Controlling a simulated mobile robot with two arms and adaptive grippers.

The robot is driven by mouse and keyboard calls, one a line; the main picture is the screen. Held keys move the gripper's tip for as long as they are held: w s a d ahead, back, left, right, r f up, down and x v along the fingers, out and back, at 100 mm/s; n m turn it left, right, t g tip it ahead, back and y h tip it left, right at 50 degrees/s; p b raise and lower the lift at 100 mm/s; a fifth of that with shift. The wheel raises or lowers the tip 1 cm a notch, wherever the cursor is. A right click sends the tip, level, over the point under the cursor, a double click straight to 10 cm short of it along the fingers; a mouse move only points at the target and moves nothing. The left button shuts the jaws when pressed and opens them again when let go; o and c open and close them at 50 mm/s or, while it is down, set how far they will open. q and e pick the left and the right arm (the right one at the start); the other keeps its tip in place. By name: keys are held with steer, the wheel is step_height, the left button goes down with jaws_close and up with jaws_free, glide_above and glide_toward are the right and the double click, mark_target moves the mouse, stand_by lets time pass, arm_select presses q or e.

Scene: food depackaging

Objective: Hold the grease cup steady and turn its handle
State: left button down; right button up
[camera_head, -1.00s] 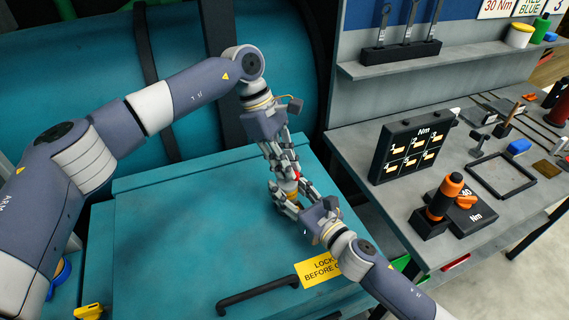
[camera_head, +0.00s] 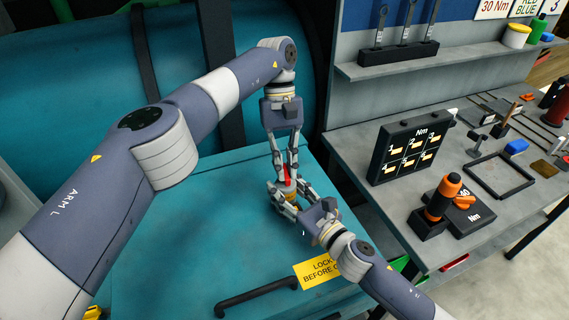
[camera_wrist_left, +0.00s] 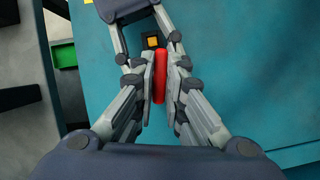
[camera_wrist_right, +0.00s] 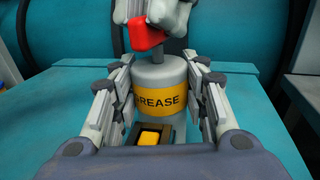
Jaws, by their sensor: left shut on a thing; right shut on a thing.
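The grease cup (camera_wrist_right: 160,85) is a grey cylinder with a yellow band reading "GREASE". It stands upright on the teal housing (camera_head: 150,220). My right gripper (camera_wrist_right: 160,105) is shut around its body from both sides; it also shows in the head view (camera_head: 284,196). The red handle (camera_wrist_right: 147,35) is on top of the cup. My left gripper (camera_wrist_left: 160,75) comes from above and is shut on the red handle (camera_wrist_left: 160,70), with a finger on each side. In the head view the cup is mostly hidden by the grippers.
A yellow lockout label (camera_head: 316,272) and a black bar handle (camera_head: 255,297) are on the housing's front. A grey workbench (camera_head: 400,225) stands at the right with a torque-socket board (camera_head: 408,150) and an orange-handled tool (camera_head: 443,196). The housing top left of the grippers is clear.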

arm_select(q)
steer(key=shift+w+m+y, duration=0.1)
steer(key=shift+m+y, duration=0.3)
steer(key=shift+m, duration=0.6)
steer(key=c, duration=1.6)
jaws_free()
steer(key=shift+c, duration=0.2)
